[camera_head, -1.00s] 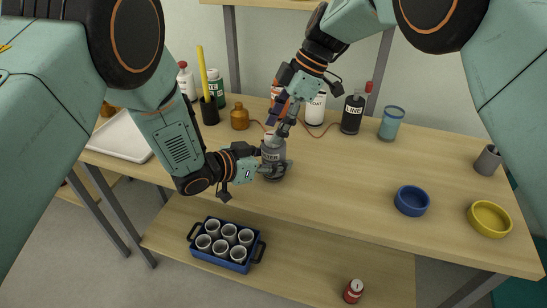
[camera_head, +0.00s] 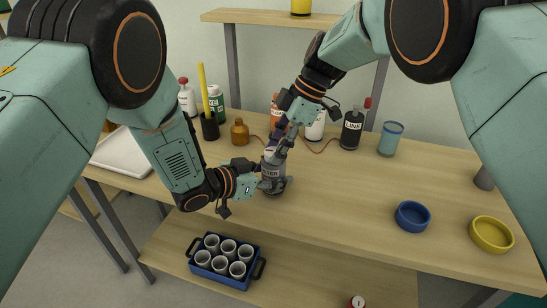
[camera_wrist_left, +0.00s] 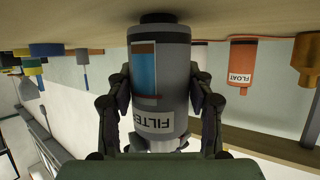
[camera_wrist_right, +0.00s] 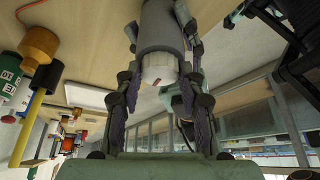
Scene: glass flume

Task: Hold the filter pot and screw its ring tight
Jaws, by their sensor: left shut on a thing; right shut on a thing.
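The grey filter pot (camera_head: 271,172) stands upright on the workbench, partly hidden by my grippers. My left gripper (camera_head: 274,187) is shut around its body from the left. The left wrist view shows the pot (camera_wrist_left: 158,75) between both fingers, with a blue window and a partly covered FILTER label. My right gripper (camera_head: 272,151) comes down from above and is shut at the pot's top. In the right wrist view the pale ring end (camera_wrist_right: 159,69) lies between the fingers; how tightly the ring sits cannot be told.
A brown bottle (camera_head: 239,132), a black LINE bottle (camera_head: 352,130) and a blue-green tumbler (camera_head: 390,139) stand behind. A blue bowl (camera_head: 412,216) and a yellow bowl (camera_head: 491,234) sit at the right. A blue caddy of cups (camera_head: 216,278) is on the lower shelf.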

